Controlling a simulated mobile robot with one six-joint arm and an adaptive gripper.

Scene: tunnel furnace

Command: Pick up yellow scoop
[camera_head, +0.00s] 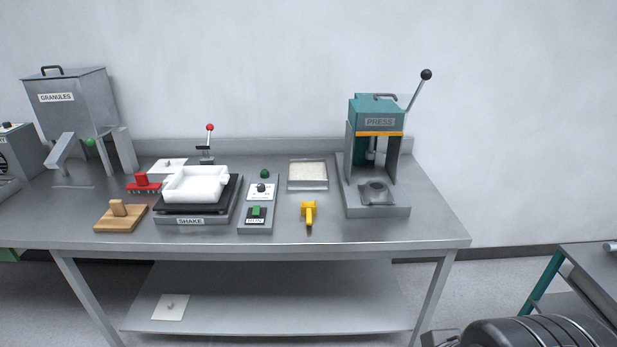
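The yellow scoop (308,213) lies on the steel table (350,231) near its front edge, left of the press. Its yellow part is at the back and a darker end points toward the front edge. Nothing touches it that I can see. My gripper is not in view. A dark rounded, ribbed part at the bottom right corner may be part of my arm, and it is well apart from the scoop.
The teal press (376,114) stands right of the scoop. A shallow tray (308,187) is behind it. A control box (257,216) and the shaker (190,220) with a white mould (196,184) are left. A granules hopper (75,105) stands far left. Bare tabletop surrounds the scoop.

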